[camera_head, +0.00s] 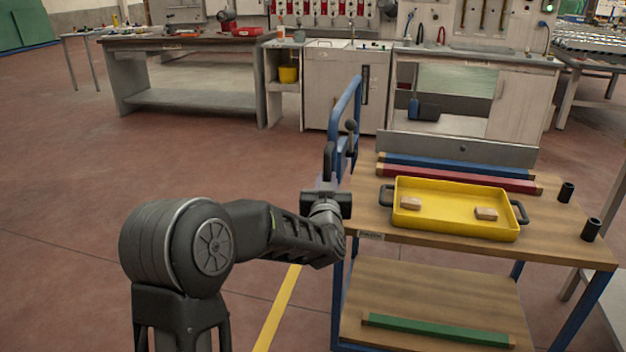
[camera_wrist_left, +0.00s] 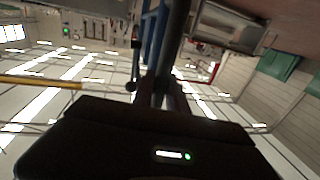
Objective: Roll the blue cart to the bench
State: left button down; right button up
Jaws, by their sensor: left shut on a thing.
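The blue cart (camera_head: 345,110) stands at the right of the head view. It has a blue tube handle and frame, and two wooden shelves. My left gripper (camera_head: 329,165) is shut on the cart's blue handle; its fingers partly hide the grip. A bench (camera_head: 190,41) with a grey-brown top stands at the back left, apart from the cart. My right gripper is in neither view.
The cart carries a yellow tray (camera_head: 455,223) with two small blocks, blue and red bars, and two dark cups. A green bar (camera_head: 437,330) lies on its lower shelf. A white cabinet (camera_head: 345,85) stands behind the cart. The reddish floor (camera_head: 150,170) at left is open.

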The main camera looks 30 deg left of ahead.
pick_arm(q)
jog(key=w+d+p, duration=0.1)
jog(key=w+d, duration=0.2)
jog(key=d, duration=0.5)
jog(key=w+d+p, duration=0.1)
jog(key=w+d, duration=0.2)
jog(key=d, duration=0.6)
jog(key=shift+p, duration=0.4)
jog(key=shift+d, duration=0.15)
jog(key=c, duration=1.4)
grip_release()
jog(key=shift+d, duration=0.1)
jog(key=shift+o, duration=0.4)
jog(key=v, duration=0.7)
jog(key=shift+s, duration=0.3)
jog(key=shift+d, duration=0.1)
